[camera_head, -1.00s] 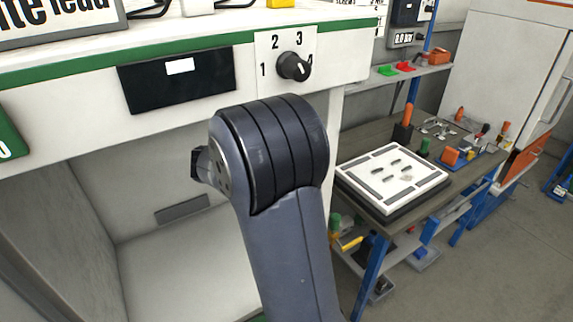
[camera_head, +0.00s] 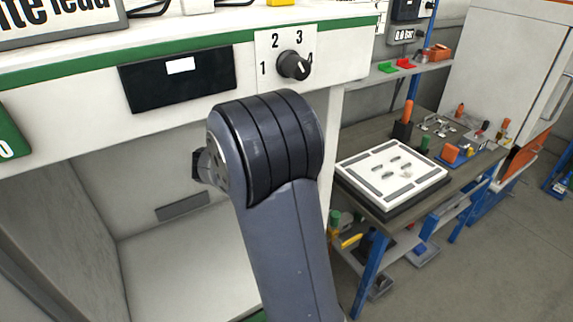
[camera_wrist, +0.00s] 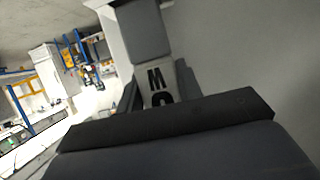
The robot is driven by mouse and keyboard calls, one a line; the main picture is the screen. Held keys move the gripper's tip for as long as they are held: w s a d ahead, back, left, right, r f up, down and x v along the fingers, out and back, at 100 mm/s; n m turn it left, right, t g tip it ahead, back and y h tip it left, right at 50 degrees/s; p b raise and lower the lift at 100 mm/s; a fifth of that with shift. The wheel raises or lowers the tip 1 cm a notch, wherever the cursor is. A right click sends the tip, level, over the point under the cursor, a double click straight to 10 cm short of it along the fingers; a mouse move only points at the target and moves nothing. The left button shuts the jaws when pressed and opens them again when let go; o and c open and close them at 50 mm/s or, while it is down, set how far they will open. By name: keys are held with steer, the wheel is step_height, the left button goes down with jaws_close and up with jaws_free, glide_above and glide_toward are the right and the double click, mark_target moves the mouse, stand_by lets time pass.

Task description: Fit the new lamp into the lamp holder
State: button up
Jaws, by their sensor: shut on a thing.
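My gripper (camera_wrist: 158,88) shows only in part in the wrist view, behind a wide dark bar of my own wrist. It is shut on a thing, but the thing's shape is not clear. The new lamp and the lamp holder cannot be made out in either view. In the head view my arm hides part of the station and my gripper is out of sight.
A white station front has a black panel (camera_head: 177,79) and a black rotary knob (camera_head: 294,66) marked with numbers, close behind my arm. An open bay (camera_head: 150,220) lies below. At right, a workbench holds a white slotted plate (camera_head: 355,166) and tools.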

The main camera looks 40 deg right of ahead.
steer(key=shift+f+b, duration=0.4)
steer(key=shift+f, duration=1.2)
steer(key=o, duration=1.1)
steer(key=b+v, duration=0.1)
steer(key=v, duration=0.9)
steer(key=shift+a, duration=0.4)
steer(key=shift+r, duration=0.1)
steer(key=p+x, duration=0.1)
steer(key=x, duration=0.9)
steer(key=shift+d, duration=0.4)
steer(key=shift+r, duration=0.25)
